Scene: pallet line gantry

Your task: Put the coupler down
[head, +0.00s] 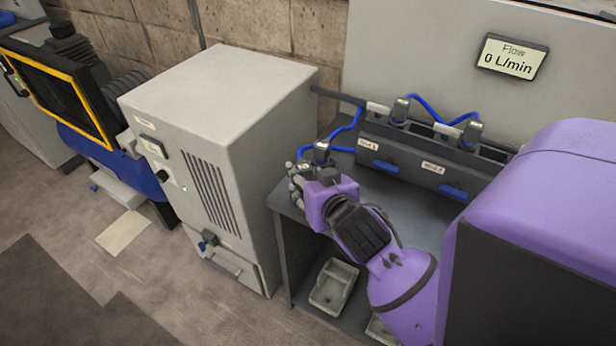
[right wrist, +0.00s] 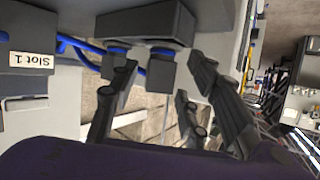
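The coupler (head: 320,153) is a small dark grey block with a blue hose at its top. It is near the left end of the grey bench, just behind my right gripper in the head view. In the right wrist view a dark block with blue rings, apparently the coupler (right wrist: 145,20), is at the top, beyond the fingertips. My right gripper (head: 297,178) has its fingers spread; the fingers (right wrist: 163,63) also show in the right wrist view with gaps between them. Whether a fingertip touches the coupler is unclear. My left gripper is out of view.
A dark rack (head: 430,148) with labelled slots holds two more hosed couplers (head: 400,110) at the back. A grey cabinet (head: 225,150) stands left of the bench. A grey tray (head: 334,287) is on the lower shelf. A display (head: 512,57) reads Flow 0 L/min.

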